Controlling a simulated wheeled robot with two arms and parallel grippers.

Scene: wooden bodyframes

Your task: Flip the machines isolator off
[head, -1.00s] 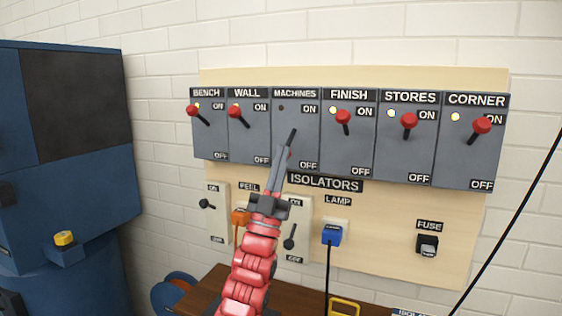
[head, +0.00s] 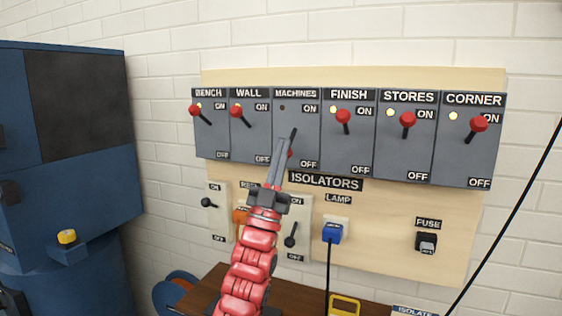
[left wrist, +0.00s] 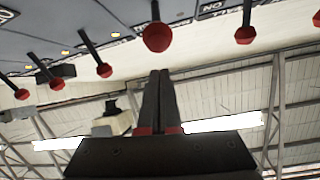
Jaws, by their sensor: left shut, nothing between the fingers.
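The MACHINES isolator (head: 294,134) is a grey panel switch, third from the left. Its black lever slants down and its lamp is dark. Its red knob is mostly hidden behind my left gripper (head: 282,142); a sliver of red shows at the gripper's right side. In the left wrist view the large red knob (left wrist: 157,37) hangs just beyond the fingertips of my left gripper (left wrist: 160,73). The gripper is shut and empty; I cannot tell whether it touches the knob. My right gripper is not in view.
The BENCH (head: 195,110), WALL (head: 236,111), FINISH (head: 343,115), STORES (head: 407,118) and CORNER (head: 478,124) levers stand beside it, knobs raised. Below are small switches, a blue LAMP plug (head: 332,233) and a FUSE (head: 426,241). A blue machine (head: 85,180) stands at left.

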